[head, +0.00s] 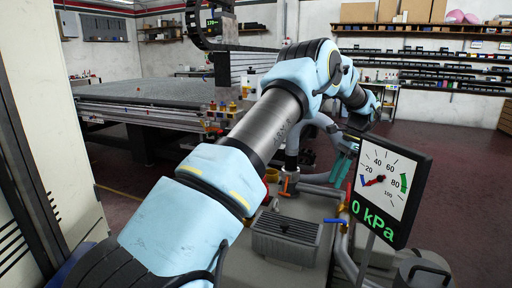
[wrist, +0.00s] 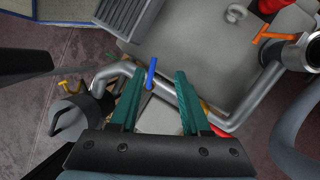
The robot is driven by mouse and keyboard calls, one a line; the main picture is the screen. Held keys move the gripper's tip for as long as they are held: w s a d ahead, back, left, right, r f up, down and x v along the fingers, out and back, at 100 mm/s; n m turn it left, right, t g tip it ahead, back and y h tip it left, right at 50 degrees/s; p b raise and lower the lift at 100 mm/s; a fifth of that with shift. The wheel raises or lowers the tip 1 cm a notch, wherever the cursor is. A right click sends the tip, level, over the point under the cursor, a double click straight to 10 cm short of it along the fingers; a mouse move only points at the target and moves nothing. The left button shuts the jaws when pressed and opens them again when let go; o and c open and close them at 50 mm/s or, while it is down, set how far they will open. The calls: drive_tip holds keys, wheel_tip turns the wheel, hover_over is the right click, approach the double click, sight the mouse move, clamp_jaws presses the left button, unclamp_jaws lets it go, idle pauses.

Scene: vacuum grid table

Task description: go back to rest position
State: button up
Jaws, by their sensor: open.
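My gripper (head: 341,172) hangs at the end of my arm, left of the gauge panel, above the pump unit with its pipes. In the wrist view, my gripper (wrist: 160,78) has its two teal fingers apart, with nothing held between them. A blue valve handle (wrist: 151,74) shows in the gap between the fingers, on a grey pipe below; I cannot tell how far below. In the head view a blue handle (head: 333,221) sits on the pump piping.
A gauge panel (head: 385,190) reading 0 kPa stands close right of my gripper. The pump unit (head: 255,262) has an orange handle (head: 285,184) and bent pipes. A large grid table (head: 150,93) is at left. Shelves (head: 430,55) line the back wall; open floor (head: 450,145) lies at right.

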drive_tip(key=a+r+n+h+p, duration=0.15)
drive_tip(key=a+r+n, duration=0.3)
drive_tip(key=a, duration=0.65)
drive_tip(key=s+a+r+n+t+h+p, duration=0.1)
drive_tip(key=s+a+n, duration=0.5)
drive_tip(key=s+a, duration=0.3)
drive_tip(key=s+a+r+n+t+h+p, duration=0.1)
drive_tip(key=s+a+r+n+t, duration=0.1)
drive_tip(key=s+a+n, duration=0.4)
drive_tip(key=s+a, duration=0.4)
drive_tip(key=a, duration=0.5)
drive_tip(key=shift+h+p, duration=0.35)
drive_tip(key=shift+p, duration=0.05)
